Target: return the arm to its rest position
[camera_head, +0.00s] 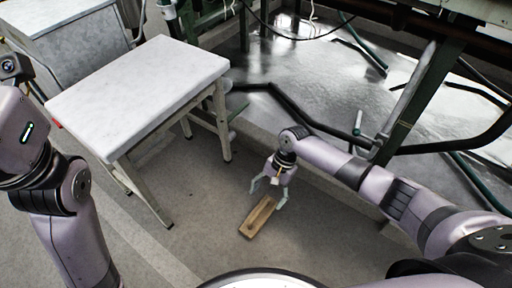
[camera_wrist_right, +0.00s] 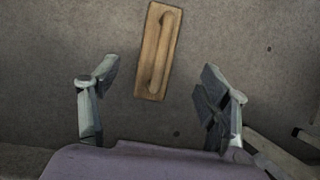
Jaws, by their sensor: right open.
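My right gripper (camera_head: 269,194) points down over the floor in the middle of the head view. Its two fingers are spread wide and hold nothing. In the right wrist view the open right gripper (camera_wrist_right: 160,95) shows with a clear gap between its fingers. My left arm comes in at the left edge of the head view, and its gripper is not visible.
A wooden block with a raised handle (camera_head: 259,217) lies on the floor below the right gripper; it also shows in the right wrist view (camera_wrist_right: 150,62). A white-topped table (camera_head: 140,88) stands left. Dark pipes and a green metal frame (camera_head: 415,95) stand right and behind.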

